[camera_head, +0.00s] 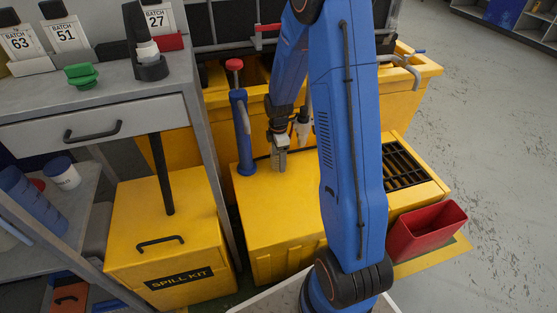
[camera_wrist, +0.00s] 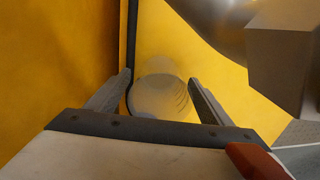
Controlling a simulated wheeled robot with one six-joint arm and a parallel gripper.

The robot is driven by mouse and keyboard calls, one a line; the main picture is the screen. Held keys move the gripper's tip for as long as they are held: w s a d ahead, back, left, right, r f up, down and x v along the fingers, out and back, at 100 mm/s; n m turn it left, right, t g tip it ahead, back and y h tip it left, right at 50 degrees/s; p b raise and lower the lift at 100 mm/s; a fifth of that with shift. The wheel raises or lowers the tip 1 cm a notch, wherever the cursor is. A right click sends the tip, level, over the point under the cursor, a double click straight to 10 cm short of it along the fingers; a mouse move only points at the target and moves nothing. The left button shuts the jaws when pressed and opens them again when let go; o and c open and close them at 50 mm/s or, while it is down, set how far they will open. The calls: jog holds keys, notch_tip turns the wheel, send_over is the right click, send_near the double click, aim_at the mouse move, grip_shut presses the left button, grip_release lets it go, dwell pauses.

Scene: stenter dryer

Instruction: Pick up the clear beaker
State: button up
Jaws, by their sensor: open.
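The clear beaker (camera_wrist: 160,98) is a see-through round vessel on a yellow surface in the wrist view. It appears between the two fingers of my gripper (camera_wrist: 158,78), which are apart, with yellow visible on either side of the beaker. Neither finger visibly touches it; its exact depth relative to the fingertips I cannot tell. In the head view my gripper (camera_head: 279,158) points down over the yellow cabinet top, and I cannot make out the beaker there.
A black grate (camera_head: 405,168) and a red bin (camera_head: 427,230) lie to the right. A yellow spill kit box (camera_head: 165,235) stands at left. A grey metallic object (camera_wrist: 282,60) is close at right in the wrist view.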

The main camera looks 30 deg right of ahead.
jog(key=c, duration=1.2)
jog(key=shift+o, duration=0.2)
